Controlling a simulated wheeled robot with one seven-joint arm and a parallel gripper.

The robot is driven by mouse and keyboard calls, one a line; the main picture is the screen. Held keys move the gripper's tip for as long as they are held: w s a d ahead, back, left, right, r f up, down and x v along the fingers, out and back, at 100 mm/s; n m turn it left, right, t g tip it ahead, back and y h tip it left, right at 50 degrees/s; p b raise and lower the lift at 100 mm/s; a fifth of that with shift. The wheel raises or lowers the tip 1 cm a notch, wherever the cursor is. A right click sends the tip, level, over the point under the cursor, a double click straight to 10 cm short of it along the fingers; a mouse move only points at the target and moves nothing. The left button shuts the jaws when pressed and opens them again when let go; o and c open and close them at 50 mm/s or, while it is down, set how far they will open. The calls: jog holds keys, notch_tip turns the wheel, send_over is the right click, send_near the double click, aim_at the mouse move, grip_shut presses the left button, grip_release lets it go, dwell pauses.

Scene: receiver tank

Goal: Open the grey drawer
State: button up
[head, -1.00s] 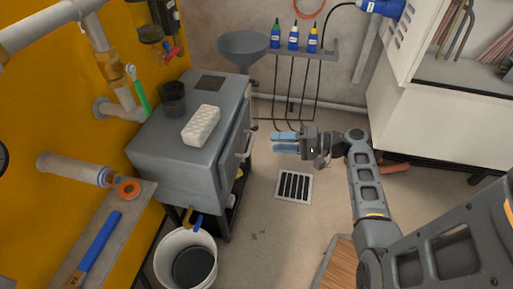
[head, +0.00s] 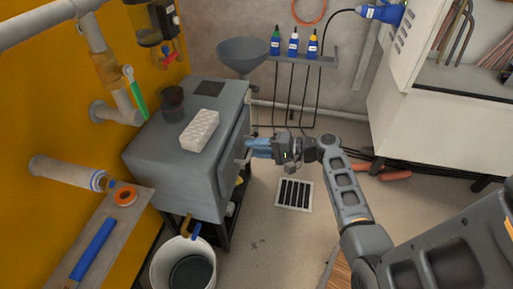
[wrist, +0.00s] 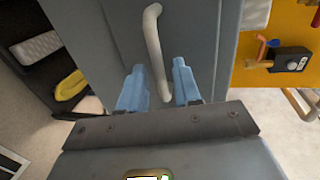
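The grey drawer (head: 233,158) is the front of a grey metal cabinet (head: 160,155) and looks closed. Its pale bar handle (wrist: 157,50) runs up and down the grey front in the wrist view. My gripper (head: 252,147) is at the drawer front in the head view and hides part of the handle. In the wrist view my two blue fingers (wrist: 159,78) are apart. The lower part of the handle shows between them, and I see no finger clearly touching it.
A white egg-carton-like block (head: 199,131) and a dark jar (head: 172,99) stand on the cabinet. A white bucket (head: 162,262) is in front of it.

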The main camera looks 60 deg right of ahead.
grip_shut()
dwell(0.4)
jog(key=f+p+v, duration=0.2)
jog(key=v, duration=1.1)
jog(key=shift+s+f, duration=0.3)
jog(key=shift+f, duration=0.05)
jog(key=shift+d, duration=0.15)
jog(key=shift+o, duration=0.8)
grip_release()
jog(key=p+v, duration=0.2)
jog(key=v, duration=0.5)
jog(key=shift+s, duration=0.35)
